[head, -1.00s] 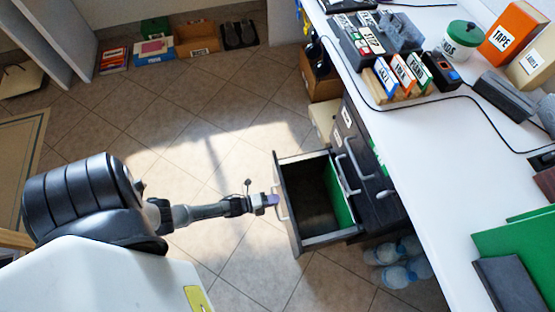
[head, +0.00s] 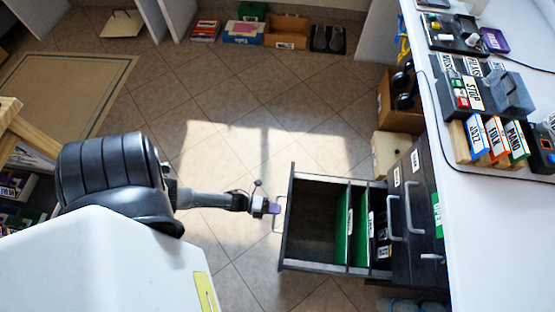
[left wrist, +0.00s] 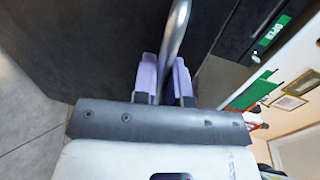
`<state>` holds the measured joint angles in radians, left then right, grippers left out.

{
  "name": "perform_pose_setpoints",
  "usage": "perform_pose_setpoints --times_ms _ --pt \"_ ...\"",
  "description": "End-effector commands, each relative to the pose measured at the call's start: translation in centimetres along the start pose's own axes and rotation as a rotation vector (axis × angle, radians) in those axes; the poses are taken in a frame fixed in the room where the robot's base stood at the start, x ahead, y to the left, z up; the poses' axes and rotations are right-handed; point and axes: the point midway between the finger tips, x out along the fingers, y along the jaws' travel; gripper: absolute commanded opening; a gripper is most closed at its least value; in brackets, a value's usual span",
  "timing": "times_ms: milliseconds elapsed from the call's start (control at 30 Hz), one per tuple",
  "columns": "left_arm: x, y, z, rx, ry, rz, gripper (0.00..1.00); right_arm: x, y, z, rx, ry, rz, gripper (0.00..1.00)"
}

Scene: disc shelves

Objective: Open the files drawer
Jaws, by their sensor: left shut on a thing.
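The files drawer (head: 312,222) stands pulled out from the dark cabinet (head: 418,205) in the head view. Green dividers (head: 343,226) and dark folders show inside it. My left gripper (head: 272,208) is at the drawer's front, at its handle (head: 280,212). In the left wrist view the purple fingers (left wrist: 165,78) are shut around the metal handle bar (left wrist: 176,38), with the drawer's dark front (left wrist: 90,45) beside it. My right gripper is in neither view.
A white counter (head: 500,230) with tape cases (head: 485,140) and a black device runs along the right. Boxes (head: 285,32) and shoes lie by the far wall. Tiled floor (head: 225,140) around the drawer is clear.

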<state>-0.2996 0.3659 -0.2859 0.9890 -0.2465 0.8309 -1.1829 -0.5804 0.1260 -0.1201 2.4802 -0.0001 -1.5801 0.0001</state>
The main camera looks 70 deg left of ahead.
Motion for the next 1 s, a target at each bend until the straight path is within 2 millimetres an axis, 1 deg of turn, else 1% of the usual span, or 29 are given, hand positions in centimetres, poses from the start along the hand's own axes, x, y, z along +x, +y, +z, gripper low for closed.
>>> perform_pose_setpoints --times_ms 467,500,733,1000 --pt "-0.11 -0.06 -0.04 0.001 0.006 -0.002 0.00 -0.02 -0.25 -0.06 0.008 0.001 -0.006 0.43" --pt "-0.11 -0.06 -0.04 0.002 0.006 -0.002 0.14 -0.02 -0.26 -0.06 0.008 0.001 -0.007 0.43" --pt "-0.11 -0.01 -0.03 0.002 0.006 -0.001 0.36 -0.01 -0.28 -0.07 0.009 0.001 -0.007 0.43" --pt "-0.30 0.00 -0.03 0.001 0.005 0.001 0.36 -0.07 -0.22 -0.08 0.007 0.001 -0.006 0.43"
